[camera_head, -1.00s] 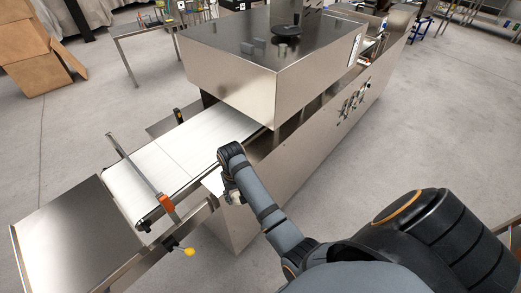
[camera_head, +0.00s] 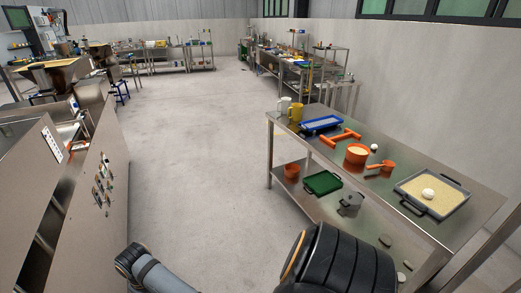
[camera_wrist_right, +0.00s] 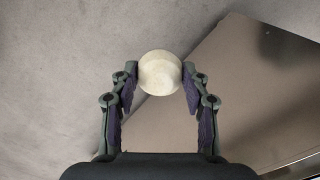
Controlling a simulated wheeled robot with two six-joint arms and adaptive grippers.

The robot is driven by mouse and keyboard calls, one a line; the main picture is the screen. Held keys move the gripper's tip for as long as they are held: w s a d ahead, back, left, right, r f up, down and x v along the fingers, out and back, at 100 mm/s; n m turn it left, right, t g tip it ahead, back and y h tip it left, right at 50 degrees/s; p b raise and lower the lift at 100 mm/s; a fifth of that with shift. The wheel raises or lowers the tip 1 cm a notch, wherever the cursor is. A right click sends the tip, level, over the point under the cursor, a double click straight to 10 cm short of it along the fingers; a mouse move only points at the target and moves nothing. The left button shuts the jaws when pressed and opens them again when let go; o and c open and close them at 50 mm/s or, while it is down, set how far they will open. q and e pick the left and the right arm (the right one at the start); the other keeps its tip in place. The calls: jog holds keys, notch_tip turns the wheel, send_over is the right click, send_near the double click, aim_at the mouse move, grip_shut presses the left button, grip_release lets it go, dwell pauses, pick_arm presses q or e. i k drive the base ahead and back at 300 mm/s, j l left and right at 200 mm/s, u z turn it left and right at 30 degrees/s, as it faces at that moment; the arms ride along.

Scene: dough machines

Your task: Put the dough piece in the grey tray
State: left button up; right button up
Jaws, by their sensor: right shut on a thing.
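A round, pale dough piece (camera_wrist_right: 160,73) sits between the fingers of my right gripper (camera_wrist_right: 160,76) in the right wrist view. The fingers are shut on its two sides, and it is held above the floor. The grey tray (camera_head: 407,203) lies on the right end of the steel table, far from my right gripper. It has dark handles, a yellowish layer inside and one white dough ball (camera_head: 428,194) on it. My left gripper is not in view.
The steel table (camera_head: 330,160) also holds a blue tray (camera_head: 321,124), an orange rolling pin (camera_head: 341,137), an orange pot (camera_head: 356,154) and mugs. A green tray (camera_head: 323,183) lies on its lower shelf. The steel machine (camera_head: 107,190) stands at left. Clear floor (camera_head: 195,170) lies between.

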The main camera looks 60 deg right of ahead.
aim_at(430, 187)
jog(key=z, duration=3.15)
jog(key=i+j+z, duration=0.4)
jog(key=j, duration=0.35)
jog(key=i+j+z, duration=0.2)
jog(key=j, duration=0.25)
jog(key=i, duration=0.1)
